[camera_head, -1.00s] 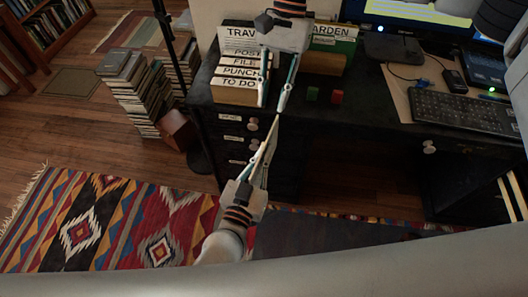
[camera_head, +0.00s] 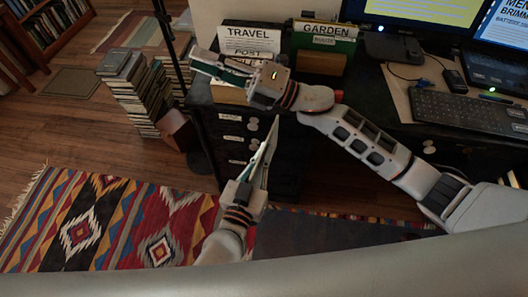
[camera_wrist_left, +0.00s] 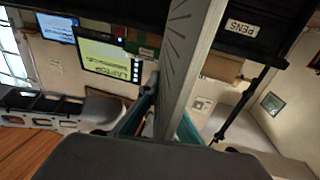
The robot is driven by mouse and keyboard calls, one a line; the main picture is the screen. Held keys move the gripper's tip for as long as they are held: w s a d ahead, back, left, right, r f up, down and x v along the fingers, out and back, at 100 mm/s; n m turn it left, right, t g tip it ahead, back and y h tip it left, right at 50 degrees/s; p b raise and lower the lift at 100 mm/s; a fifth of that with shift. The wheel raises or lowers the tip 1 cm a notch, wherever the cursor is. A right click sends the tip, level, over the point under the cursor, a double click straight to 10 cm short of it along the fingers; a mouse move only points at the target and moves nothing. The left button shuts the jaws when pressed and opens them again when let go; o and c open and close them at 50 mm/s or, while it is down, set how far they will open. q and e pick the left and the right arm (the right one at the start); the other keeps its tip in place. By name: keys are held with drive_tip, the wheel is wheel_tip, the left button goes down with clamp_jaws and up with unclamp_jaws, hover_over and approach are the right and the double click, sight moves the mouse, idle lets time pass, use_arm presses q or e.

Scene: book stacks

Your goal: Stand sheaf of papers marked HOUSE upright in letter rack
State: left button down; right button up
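My left gripper (camera_head: 268,145), the lower one, is shut on a thin pale sheaf (camera_head: 274,128), seen nearly edge-on. In the left wrist view the sheaf (camera_wrist_left: 190,70) is a tall greyish panel with fine lines between the teal fingers; no HOUSE marking is readable. My right gripper (camera_head: 196,62) points left, seems open and empty, and passes in front of the letter rack (camera_head: 232,95) on the desk. A white TRAVEL sheet (camera_head: 250,38) stands at the rack's back, with a partly covered POST label before it. The lower labels are hidden.
A green GARDEN item (camera_head: 324,30) stands right of the rack by a wooden block (camera_head: 322,62). The keyboard (camera_head: 470,115) and monitor (camera_head: 410,12) are farther right. Book stacks (camera_head: 135,90) stand left of the desk drawers. My right arm crosses the desk front.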

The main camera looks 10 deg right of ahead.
drive_tip(key=w+d+f+m+t+h, duration=0.3)
drive_tip(key=d+f+m+t+h, duration=0.15)
drive_tip(key=d+m, duration=0.3)
drive_tip(key=w+d+f+m+t+h, duration=0.35)
drive_tip(key=d+m+t, duration=0.2)
drive_tip(key=m, duration=0.35)
drive_tip(key=s+d+f+m+h, duration=0.3)
drive_tip(key=d+f+m+h, duration=0.6)
drive_tip(key=d+f+m, duration=0.6)
drive_tip(key=s+a+f+n+g, duration=0.1)
drive_tip(key=s+a+f+n, duration=0.15)
drive_tip(key=s+f, duration=0.45)
drive_tip(key=s+d+f+m+g, duration=0.1)
drive_tip(key=s+f+g, duration=0.1)
drive_tip(key=s+f, duration=0.3)
drive_tip(key=s+d+f+m+g+h, duration=0.1)
drive_tip(key=s+f, duration=0.4)
drive_tip(key=s, duration=0.6)
drive_tip(key=shift+s+f+m+g, duration=0.3)
drive_tip(key=shift+f+m+g, duration=0.05)
drive_tip(key=shift+m+g, duration=0.35)
